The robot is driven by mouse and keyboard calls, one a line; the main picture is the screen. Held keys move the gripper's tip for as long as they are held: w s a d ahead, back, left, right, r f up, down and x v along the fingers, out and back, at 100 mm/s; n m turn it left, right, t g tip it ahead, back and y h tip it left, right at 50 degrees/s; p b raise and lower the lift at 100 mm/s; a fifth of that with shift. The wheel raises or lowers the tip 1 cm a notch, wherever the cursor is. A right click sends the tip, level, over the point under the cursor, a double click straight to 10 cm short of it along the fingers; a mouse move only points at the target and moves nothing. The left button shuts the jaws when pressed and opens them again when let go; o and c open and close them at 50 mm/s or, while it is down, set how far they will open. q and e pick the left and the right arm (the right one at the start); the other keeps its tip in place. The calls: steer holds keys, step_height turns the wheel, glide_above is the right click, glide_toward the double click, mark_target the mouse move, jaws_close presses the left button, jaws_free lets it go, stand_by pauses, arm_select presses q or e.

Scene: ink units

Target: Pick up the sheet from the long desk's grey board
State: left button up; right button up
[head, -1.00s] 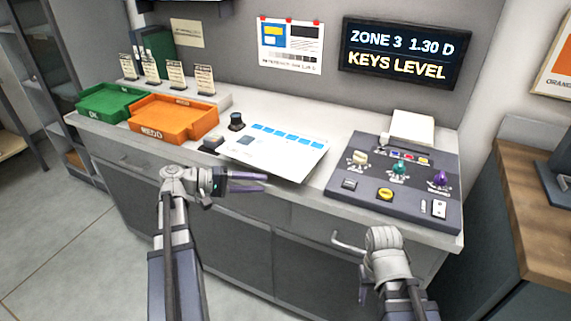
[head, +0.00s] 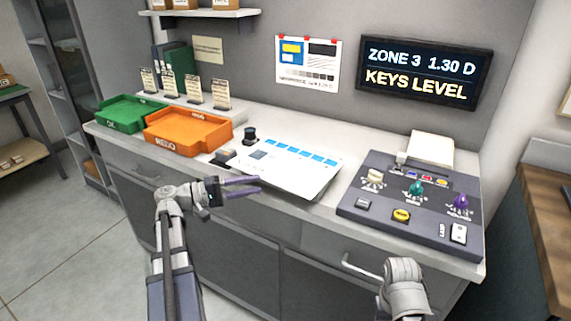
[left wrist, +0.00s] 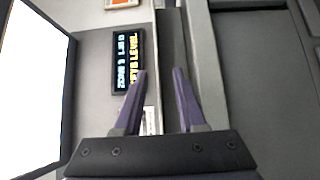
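The white sheet (head: 300,168), with a row of blue patches, lies on the long desk (head: 325,215) left of the control panel. The sheet covers most of what is under it, so I cannot make out the grey board clearly. My left gripper (head: 258,186) is in front of the desk's front edge, just left of and below the sheet's near edge. Its purple fingers are apart and empty, as the left wrist view (left wrist: 160,75) also shows. My right arm's end (head: 405,285) is low in front of the desk; its fingers cannot be made out.
A dark control panel (head: 412,208) with knobs fills the desk's right part. Orange (head: 188,135) and green (head: 130,115) trays are at left. A drawer handle (head: 362,268) sticks out in front. A bright white panel (left wrist: 25,75) fills the wrist view's left.

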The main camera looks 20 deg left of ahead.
mark_target(267, 179)
arm_select(q)
steer(key=x, duration=0.5)
steer(key=shift+w+a+r, duration=0.2)
jaws_close()
stand_by(0.3)
